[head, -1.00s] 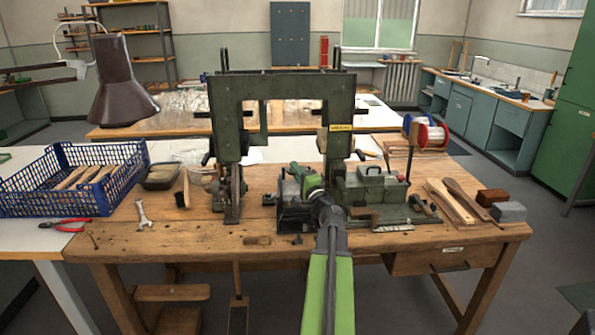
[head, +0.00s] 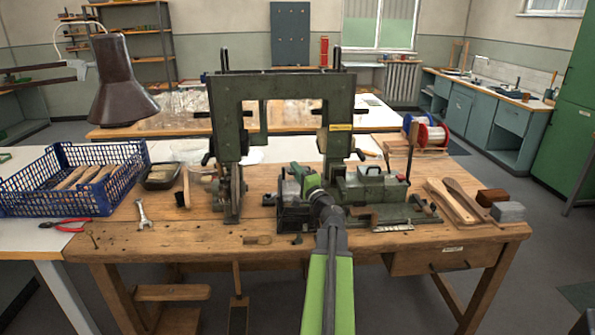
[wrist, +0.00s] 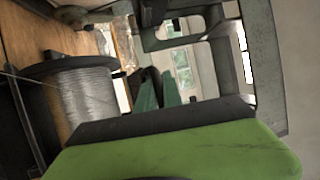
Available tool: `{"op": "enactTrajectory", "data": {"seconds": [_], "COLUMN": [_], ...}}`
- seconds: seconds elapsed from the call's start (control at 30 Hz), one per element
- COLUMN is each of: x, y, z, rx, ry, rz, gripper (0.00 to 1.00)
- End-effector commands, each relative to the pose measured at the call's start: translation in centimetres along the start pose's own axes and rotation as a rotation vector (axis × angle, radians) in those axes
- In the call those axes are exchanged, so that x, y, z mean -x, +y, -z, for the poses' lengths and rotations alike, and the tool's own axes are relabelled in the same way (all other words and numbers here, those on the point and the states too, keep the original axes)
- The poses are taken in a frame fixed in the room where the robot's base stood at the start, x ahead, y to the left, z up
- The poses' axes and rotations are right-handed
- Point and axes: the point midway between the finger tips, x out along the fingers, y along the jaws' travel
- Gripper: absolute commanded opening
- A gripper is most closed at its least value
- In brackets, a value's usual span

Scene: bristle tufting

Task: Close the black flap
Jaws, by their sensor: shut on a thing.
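My gripper (head: 300,174) is at the middle of the workbench, in front of the green press frame and above a black box-like housing (head: 293,217). In the wrist view my two green fingers (wrist: 159,91) are close together, with a dark piece between and behind them. That piece appears to be the black flap (wrist: 150,76), and my gripper is shut on it. Its outline is mostly hidden by the fingers, so I cannot tell its exact angle. A spool of grey wire (wrist: 84,95) with black rims sits left of my fingers in the wrist view.
The green press frame (head: 229,130) rises behind my gripper. A green machine block (head: 372,186) stands close on the right. A blue crate (head: 60,190), a wrench (head: 144,212) and red pliers (head: 66,224) lie left. Wooden brush bodies (head: 452,201) lie right. The bench's front strip is mostly clear.

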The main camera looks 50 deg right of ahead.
Motion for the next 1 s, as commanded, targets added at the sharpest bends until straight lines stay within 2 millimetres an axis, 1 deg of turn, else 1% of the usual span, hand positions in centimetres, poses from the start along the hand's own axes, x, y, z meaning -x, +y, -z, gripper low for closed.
{"op": "enactTrajectory", "data": {"seconds": [0.03, 0.47, 0.5, 0.63, 0.8, 0.83, 0.87, 1.0], "x": [0.2, 0.2, 0.2, 0.1, 0.1, 0.5, 0.5, 0.4], "y": [-0.2, -0.2, -0.2, -0.2, -0.1, -0.2, -0.2, 0.8], "z": [-0.4, -0.4, -0.4, -0.4, -0.4, -1.0, -0.9, -0.9], "rx": [-0.005, -0.005, -0.004, -0.002, -0.001, -0.002, -0.002, -0.002], "ry": [-0.010, -0.010, -0.010, -0.011, -0.011, -0.009, -0.009, -0.012], "rz": [0.005, 0.005, 0.005, 0.004, 0.003, 0.004, 0.004, 0.003], "gripper": [0.00, 0.00, 0.16, 0.32, 0.32, 0.32, 0.32, 0.32]}}
